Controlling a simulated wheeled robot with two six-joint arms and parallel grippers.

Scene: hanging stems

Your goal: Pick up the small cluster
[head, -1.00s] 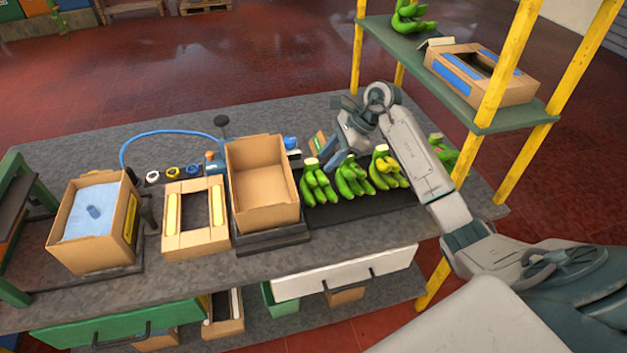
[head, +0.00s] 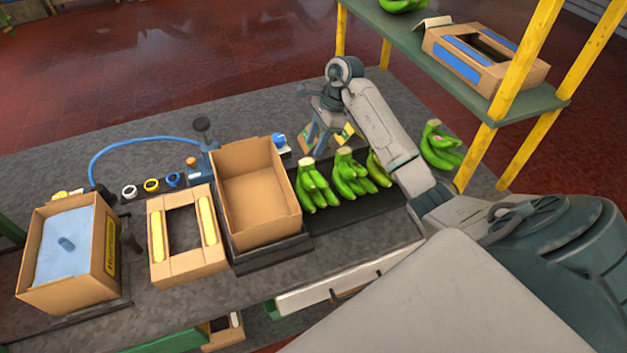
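Green banana clusters lie in a row on a dark mat (head: 345,212) on the grey bench. The left cluster (head: 316,187) and the middle cluster (head: 350,178) show well. Another cluster (head: 440,148) lies apart at the bench's right end. I cannot tell for sure which is the small one. My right gripper (head: 318,147) is above the far side of the row, behind the left and middle clusters. Its fingers look apart, with nothing seen between them. My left gripper is out of view.
An empty cardboard box (head: 252,190) stands left of the bananas. Further left are a cardboard frame (head: 160,270) and a box with a blue liner (head: 103,255). A shelf with yellow posts (head: 522,55) rises at the right. The back of the bench is mostly clear.

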